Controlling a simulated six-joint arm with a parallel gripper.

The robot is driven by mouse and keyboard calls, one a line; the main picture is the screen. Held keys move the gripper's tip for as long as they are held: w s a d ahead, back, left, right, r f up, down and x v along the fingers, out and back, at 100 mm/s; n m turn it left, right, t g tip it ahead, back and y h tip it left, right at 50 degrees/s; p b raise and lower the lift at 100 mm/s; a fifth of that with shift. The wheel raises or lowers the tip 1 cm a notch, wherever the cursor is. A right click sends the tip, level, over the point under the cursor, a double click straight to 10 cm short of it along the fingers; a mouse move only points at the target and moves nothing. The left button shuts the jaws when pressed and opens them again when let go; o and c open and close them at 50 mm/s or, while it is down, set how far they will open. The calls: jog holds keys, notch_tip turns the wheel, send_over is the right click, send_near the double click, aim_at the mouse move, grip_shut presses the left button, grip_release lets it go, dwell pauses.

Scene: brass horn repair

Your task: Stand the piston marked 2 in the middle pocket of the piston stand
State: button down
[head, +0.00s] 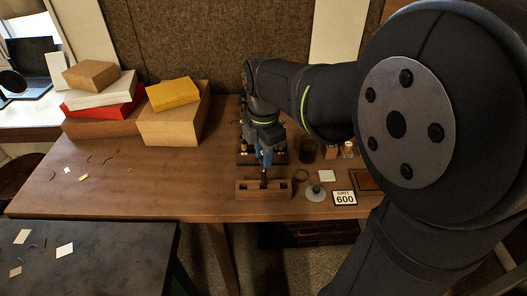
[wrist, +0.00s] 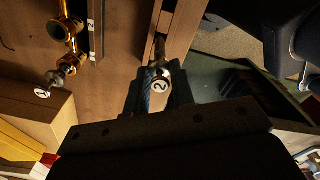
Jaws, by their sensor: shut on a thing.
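The piston marked 2 (wrist: 160,84) is between the fingers of my gripper (wrist: 153,92) in the wrist view, with its numbered end toward the camera. In the head view my gripper (head: 266,158) is shut on it, pointing down over the middle of the piston stand (head: 245,191). The stand is a wooden block, and it also shows in the wrist view (wrist: 186,28). The piston's dark lower end reaches the middle pocket area; I cannot tell how deep it sits. The stand's left and right pockets look empty. A part marked 1 (wrist: 42,92) shows beside brass tubing (wrist: 66,28).
A white card marked GRIT 600 (head: 344,198), a round-based metal item (head: 315,193) and a ring (head: 300,175) lie right of the stand. Cardboard boxes (head: 172,125) stand at the back left.

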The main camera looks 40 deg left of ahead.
jog(key=shift+f, duration=1.95)
jog(key=c, duration=1.1)
grip_release()
jog(key=shift+c, duration=0.2)
jog(key=shift+o, duration=0.4)
jog(key=shift+o, duration=1.1)
jog(key=shift+r, duration=3.55)
